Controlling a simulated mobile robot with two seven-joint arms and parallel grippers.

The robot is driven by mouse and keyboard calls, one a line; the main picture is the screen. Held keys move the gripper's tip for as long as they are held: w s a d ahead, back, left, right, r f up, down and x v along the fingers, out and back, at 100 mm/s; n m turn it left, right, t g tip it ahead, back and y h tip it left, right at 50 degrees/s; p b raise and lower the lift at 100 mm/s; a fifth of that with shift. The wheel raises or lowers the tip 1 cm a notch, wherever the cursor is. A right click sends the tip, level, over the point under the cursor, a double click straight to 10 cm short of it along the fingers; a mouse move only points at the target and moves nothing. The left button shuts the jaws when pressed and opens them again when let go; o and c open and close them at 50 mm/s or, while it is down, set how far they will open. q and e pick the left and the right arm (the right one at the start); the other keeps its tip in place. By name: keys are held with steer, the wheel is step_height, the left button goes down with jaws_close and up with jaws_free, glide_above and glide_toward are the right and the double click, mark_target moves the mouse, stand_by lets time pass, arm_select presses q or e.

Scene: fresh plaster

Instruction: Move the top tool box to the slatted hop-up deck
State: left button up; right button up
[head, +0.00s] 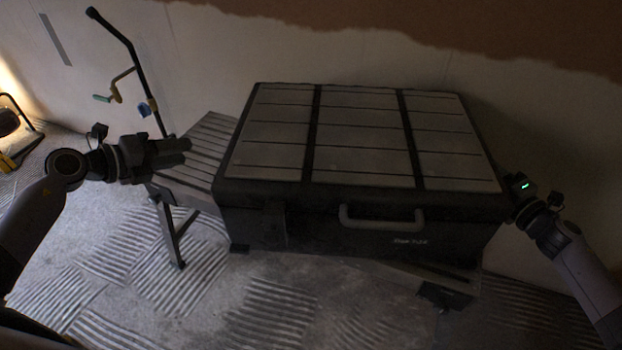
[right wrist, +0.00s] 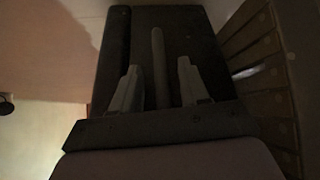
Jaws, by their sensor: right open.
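The tool box (head: 360,136) is a large black case with a grey panelled lid and a grey front handle (head: 382,218). It lies level over the slatted hop-up deck (head: 190,167), whose left end shows past the box; its underside contact is hidden. My left gripper (head: 188,153) is left of the box, apart from it, fingers apart and empty. My right gripper (head: 519,200) is at the box's right end, its fingers hidden there. In the right wrist view its open fingers (right wrist: 158,85) stand either side of a bar on the dark box side (right wrist: 190,40).
A black bent pole (head: 125,45) with a yellow-grey crank stands behind the deck's left end. The plastered wall is close behind the box. A black and yellow item (head: 15,135) is at the far left.

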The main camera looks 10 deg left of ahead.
steer(key=v, duration=1.2)
stand_by(0.5)
